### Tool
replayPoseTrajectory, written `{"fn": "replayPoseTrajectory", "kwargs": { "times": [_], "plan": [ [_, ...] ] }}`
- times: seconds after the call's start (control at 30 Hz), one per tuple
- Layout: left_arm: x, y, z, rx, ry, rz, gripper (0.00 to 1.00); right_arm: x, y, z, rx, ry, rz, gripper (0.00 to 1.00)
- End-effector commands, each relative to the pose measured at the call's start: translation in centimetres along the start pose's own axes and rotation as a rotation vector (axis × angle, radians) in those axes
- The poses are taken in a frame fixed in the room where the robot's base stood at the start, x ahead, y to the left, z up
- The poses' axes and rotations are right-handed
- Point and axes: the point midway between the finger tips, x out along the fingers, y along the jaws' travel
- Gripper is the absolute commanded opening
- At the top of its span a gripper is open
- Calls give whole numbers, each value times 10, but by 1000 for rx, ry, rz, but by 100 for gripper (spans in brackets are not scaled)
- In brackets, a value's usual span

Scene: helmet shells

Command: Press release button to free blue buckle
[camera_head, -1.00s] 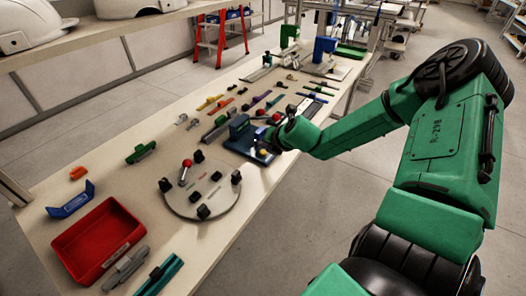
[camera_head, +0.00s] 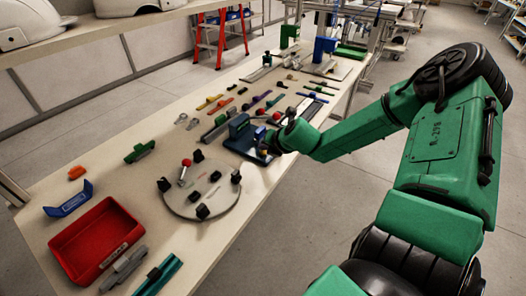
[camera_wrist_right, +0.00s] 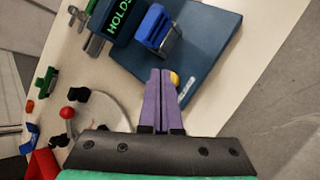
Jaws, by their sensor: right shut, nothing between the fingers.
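A dark blue test station (camera_head: 238,130) stands on the bench, and its base plate (camera_wrist_right: 205,50) fills the upper middle of the right wrist view. Its dark display (camera_wrist_right: 120,18) shows green letters, partly cut off, that read like "HOLDS". The blue buckle (camera_wrist_right: 154,25) sits in a grey metal holder beside the display. My right gripper (camera_wrist_right: 160,72) is shut, with its purple fingers together and nothing between them. Its tips are over the plate, just short of the buckle holder. A yellow round button (camera_wrist_right: 174,78) shows beside the right fingertip, partly hidden by it. My left gripper is out of view.
A round grey disc (camera_head: 190,205) with black knobs and a red-topped lever (camera_head: 186,163) lies left of the station. A red tray (camera_head: 112,206) and a green clip (camera_head: 139,151) lie farther left. Several strips and small parts lie behind the station.

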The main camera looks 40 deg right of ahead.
Motion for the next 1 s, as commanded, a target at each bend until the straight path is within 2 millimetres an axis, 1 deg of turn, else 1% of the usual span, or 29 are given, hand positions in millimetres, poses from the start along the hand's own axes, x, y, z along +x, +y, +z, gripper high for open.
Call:
{"fn": "replayPoseTrajectory", "kwargs": {
  "times": [0.53, 0.77, 0.87, 1.0],
  "plan": [
    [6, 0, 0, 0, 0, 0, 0, 5, -4, -4, 0, 1, 0, 0],
    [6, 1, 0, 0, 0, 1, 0, 5, -4, -4, 0, 1, -1, 0],
    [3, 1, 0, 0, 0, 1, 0, 3, -2, -3, 0, 1, -1, 0],
    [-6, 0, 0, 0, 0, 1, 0, -3, 2, 2, 0, 1, 0, 0]
  ]
}}
